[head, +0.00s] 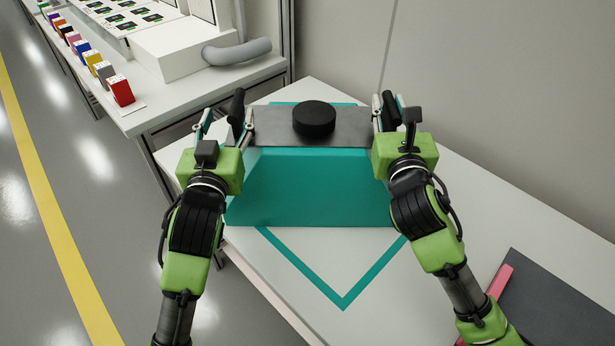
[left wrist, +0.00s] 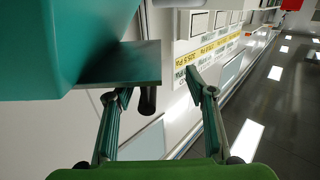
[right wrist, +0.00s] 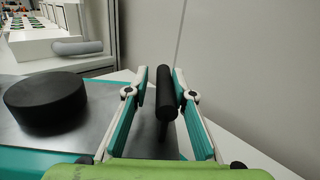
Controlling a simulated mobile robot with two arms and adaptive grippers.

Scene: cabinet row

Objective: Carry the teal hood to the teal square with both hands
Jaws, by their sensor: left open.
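The teal hood (head: 310,185) stands on the white table, over part of the teal square outline (head: 343,300). Its top is a grey metal plate with a black disc (head: 314,118) on it. A black handle stands at each side, the left one (head: 237,105) and the right one (head: 389,108). My left gripper (head: 226,122) is open at the left handle, which shows near one finger in the left wrist view (left wrist: 148,98). My right gripper (head: 390,100) has its fingers on either side of the right handle (right wrist: 165,95); whether they grip it is unclear.
A side bench at the left carries a red block (head: 121,91), a row of other coloured blocks, and a white machine with a grey hose (head: 237,52). A dark panel with a pink edge (head: 560,300) lies at lower right. The table front is clear around the outline's corner.

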